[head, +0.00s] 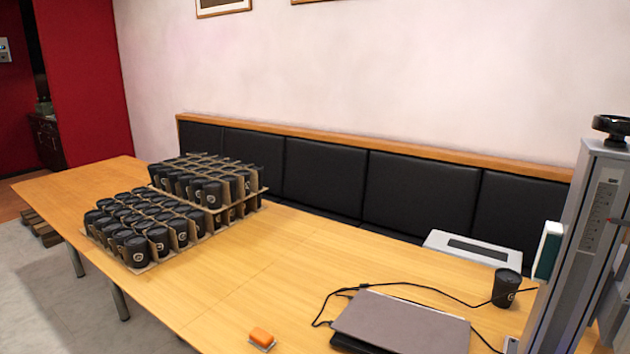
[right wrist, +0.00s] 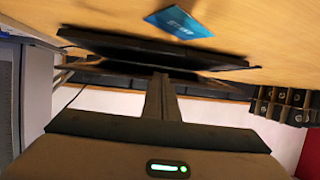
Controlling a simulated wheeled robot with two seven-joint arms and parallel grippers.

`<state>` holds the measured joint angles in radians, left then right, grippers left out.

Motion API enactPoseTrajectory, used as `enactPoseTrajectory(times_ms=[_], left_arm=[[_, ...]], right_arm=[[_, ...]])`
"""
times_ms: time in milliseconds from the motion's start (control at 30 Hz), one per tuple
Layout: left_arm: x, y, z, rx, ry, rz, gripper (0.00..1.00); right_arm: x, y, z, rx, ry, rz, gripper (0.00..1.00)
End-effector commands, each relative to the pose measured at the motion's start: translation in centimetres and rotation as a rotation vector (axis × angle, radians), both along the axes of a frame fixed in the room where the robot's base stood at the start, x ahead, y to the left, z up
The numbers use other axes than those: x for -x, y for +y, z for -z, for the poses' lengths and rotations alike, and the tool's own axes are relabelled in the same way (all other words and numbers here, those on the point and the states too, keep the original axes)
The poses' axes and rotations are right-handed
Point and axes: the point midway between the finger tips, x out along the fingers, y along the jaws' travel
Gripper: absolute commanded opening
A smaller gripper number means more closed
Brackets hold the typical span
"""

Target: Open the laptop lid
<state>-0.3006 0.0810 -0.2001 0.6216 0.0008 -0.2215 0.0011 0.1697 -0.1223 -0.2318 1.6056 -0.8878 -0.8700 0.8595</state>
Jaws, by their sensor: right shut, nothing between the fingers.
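The laptop (head: 400,322) lies on the wooden table at the bottom of the head view, its grey lid down over a dark base whose edge shows at the front left. In the right wrist view, which is upside down, the laptop (right wrist: 150,45) is a thin dark slab seen edge-on. My right gripper (right wrist: 162,78) is shut and empty, its fingers together and pointing at the laptop's edge; I cannot tell whether they touch it. My left gripper is in neither view.
Black cups in cardboard dividers (head: 150,225) fill the table's left. An orange block (head: 262,338) lies left of the laptop. A black cable (head: 430,287) runs behind it, near a single cup (head: 506,287) and the grey marker machine (head: 580,240). A blue card (right wrist: 178,22) lies near the laptop.

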Motion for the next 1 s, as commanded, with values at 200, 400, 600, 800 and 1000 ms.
enactPoseTrajectory(times_ms=[200,400,600,800,1000], left_arm=[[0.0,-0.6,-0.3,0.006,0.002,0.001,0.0],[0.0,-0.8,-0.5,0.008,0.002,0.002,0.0],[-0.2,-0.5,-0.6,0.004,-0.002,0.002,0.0],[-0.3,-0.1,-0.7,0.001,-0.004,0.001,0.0],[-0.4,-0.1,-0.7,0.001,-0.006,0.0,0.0]], right_arm=[[1.5,0.7,-0.1,-0.001,0.002,0.0,0.0],[2.6,1.1,-0.2,-0.001,0.003,0.0,0.0],[3.0,1.3,-0.2,0.0,0.002,0.001,0.0],[3.0,1.3,-0.2,0.0,0.002,0.001,0.0],[3.0,1.3,-0.2,-0.001,0.003,0.001,0.0]])
